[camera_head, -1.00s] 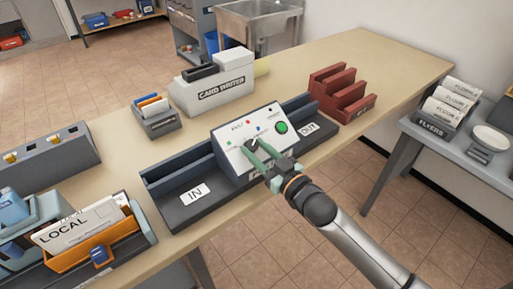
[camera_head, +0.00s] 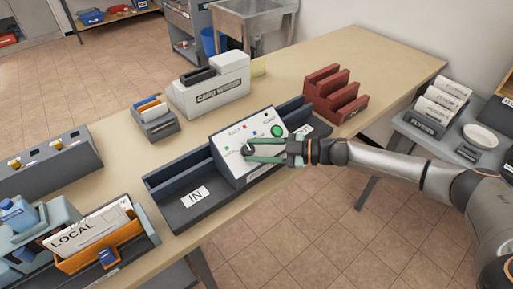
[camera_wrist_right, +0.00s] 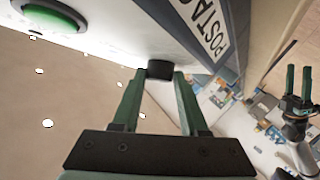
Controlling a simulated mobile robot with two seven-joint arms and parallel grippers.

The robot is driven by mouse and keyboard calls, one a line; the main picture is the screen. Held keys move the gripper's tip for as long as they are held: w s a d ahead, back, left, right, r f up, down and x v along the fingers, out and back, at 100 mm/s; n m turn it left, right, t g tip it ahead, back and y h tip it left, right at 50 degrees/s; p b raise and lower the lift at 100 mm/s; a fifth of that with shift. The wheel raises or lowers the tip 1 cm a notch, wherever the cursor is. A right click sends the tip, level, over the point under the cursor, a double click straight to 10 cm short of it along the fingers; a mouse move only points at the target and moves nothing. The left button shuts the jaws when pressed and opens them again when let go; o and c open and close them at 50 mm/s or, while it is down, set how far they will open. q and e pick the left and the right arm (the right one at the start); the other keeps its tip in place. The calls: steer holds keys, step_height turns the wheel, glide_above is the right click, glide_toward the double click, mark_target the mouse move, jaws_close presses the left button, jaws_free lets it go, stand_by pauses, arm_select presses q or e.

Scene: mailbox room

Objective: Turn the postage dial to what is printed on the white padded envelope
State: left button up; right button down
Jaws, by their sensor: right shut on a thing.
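The white postage machine (camera_head: 228,145) stands on the table, with a green button (camera_head: 277,130) and small coloured marks on its sloped face. Its black dial (camera_head: 249,148) is between the fingertips of my right gripper (camera_head: 252,149), which comes in from the right. In the right wrist view the dial (camera_wrist_right: 160,70) is a dark knob with the fingers (camera_wrist_right: 158,82) closed on its sides. My left gripper (camera_wrist_right: 298,82) shows at that view's right edge, its fingers apart and empty. I cannot make out the white padded envelope, and the dial's pointer is not readable.
The machine sits in a dark tray (camera_head: 180,215) marked IN and OUT. An orange LOCAL bin (camera_head: 95,255), a card writer (camera_head: 212,90), a small card holder (camera_head: 157,122) and a red rack (camera_head: 335,95) stand around it. The flyers table (camera_head: 430,140) is at the right.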

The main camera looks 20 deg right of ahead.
steer(key=n+g, duration=0.3)
steer(key=shift+w+r, duration=0.15)
steer(key=shift+w, duration=0.15)
steer(key=n+g+b, duration=0.2)
steer(key=n, duration=0.1)
steer(key=shift+w+g, duration=0.2)
steer(key=shift+g, duration=0.2)
steer(key=n+g+h+b, duration=0.2)
steer(key=n+b, duration=0.1)
steer(key=shift+w+a+n+g, duration=0.1)
steer(key=shift+w+n+g, duration=0.05)
steer(key=shift+n+g, duration=0.2)
steer(key=shift+w+a+r+n+g+h+b, duration=0.1)
steer(key=shift+r+n+g+h+b, duration=0.05)
steer(key=shift+n+g+h+b, duration=0.65)
steer(key=shift+a+r+n+g+h+b, duration=0.15)
steer(key=shift+n+g+h+b, duration=0.3)
steer(key=shift+n+b, duration=0.5)
steer(key=shift+d, duration=0.1)
steer(key=shift+c, duration=2.2)
jaws_free()
steer(key=shift+r, duration=0.1)
